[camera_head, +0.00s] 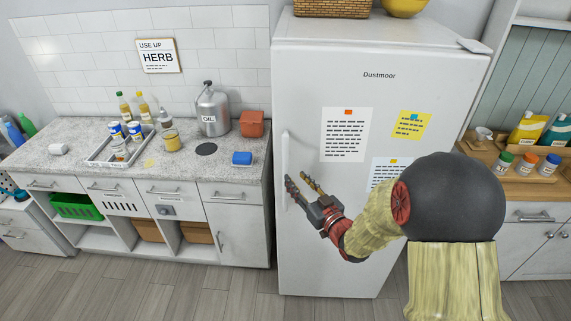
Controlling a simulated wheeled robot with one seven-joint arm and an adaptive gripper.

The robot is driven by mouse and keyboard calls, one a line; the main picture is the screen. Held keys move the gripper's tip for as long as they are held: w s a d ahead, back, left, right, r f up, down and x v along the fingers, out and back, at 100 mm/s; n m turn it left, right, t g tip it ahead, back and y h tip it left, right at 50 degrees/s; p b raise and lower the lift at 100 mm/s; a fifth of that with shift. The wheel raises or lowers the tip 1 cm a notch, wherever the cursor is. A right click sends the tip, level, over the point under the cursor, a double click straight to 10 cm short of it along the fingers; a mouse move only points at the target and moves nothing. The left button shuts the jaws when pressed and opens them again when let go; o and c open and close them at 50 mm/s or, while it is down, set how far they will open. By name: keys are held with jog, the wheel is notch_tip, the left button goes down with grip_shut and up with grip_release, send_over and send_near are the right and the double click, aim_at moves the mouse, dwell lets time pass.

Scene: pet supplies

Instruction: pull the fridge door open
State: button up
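The white fridge (330,240) stands in the middle of the head view, with "Dustmoor" on its door. Its door looks shut. A vertical handle (285,155) runs down the left side of the door. My gripper (297,184) is at the lower part of the handle, with its two fingers spread apart. One finger overlaps the lower end of the handle in the picture, and the other is to the right of it. I cannot tell whether either finger touches the handle. My arm hides part of the lower right of the door.
Papers hang on the fridge door. A wicker basket (332,8) and a yellow bowl (404,7) sit on top. Floor (215,290) is clear at the front left.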

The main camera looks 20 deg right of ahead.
aim_at(287, 170)
jog(key=shift+w+a, duration=0.3)
jog(key=shift+w, duration=0.2)
jog(key=x, duration=0.6)
jog(key=shift+w+a+b, duration=0.1)
jog(key=shift+w+b, duration=0.15)
jog(key=shift+b, duration=0.1)
jog(key=shift+c, duration=1.4)
grip_shut()
